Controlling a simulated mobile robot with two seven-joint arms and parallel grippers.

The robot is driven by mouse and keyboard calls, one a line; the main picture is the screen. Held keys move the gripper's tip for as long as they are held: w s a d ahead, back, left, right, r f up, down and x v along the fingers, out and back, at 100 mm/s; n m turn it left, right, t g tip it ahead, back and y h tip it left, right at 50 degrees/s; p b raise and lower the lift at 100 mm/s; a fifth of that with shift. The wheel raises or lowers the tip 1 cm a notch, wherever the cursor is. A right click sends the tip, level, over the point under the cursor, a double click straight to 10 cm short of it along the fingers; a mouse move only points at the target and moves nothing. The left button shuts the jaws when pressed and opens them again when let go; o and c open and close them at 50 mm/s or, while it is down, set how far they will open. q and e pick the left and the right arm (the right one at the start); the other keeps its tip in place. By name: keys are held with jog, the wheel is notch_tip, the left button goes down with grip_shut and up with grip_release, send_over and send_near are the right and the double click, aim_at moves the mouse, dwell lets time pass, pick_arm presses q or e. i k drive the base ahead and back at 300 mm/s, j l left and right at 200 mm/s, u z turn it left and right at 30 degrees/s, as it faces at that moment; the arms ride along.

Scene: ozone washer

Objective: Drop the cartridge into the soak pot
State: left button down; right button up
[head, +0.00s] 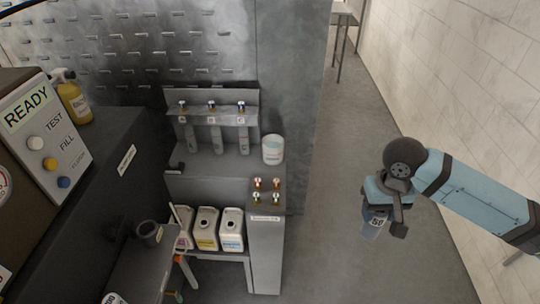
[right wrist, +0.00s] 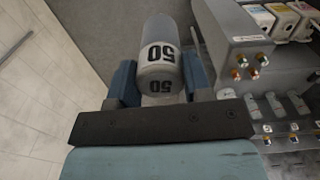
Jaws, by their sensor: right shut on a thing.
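My right gripper (head: 388,200) is at the right of the head view, over open floor. It is shut on the cartridge (head: 376,223), a grey cylinder marked 50. In the right wrist view the cartridge (right wrist: 160,52) sits between the two blue fingers (right wrist: 161,82), its label upside down. A white pot (head: 273,150) stands on the grey shelf at the right end, left of the gripper and well apart from it. A small dark cup (head: 149,233) stands farther left. No label tells me which is the soak pot. My left gripper is not in view.
Three bottles (head: 216,138) stand in a rack behind the shelf. Several coloured fittings (head: 266,190) sit on a grey cabinet (head: 266,250). Three white jugs (head: 206,228) stand beside it. A control panel (head: 40,130) reads READY. Floor (head: 325,200) between cabinet and gripper is clear.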

aim_at(277, 157)
jog(key=k+u, duration=0.15)
jog(key=u, duration=1.05)
jog(key=i+l+u, duration=0.1)
jog(key=l+u, duration=0.35)
jog(key=l, duration=0.3)
jog(key=i+l, duration=0.1)
jog(key=l, duration=2.15)
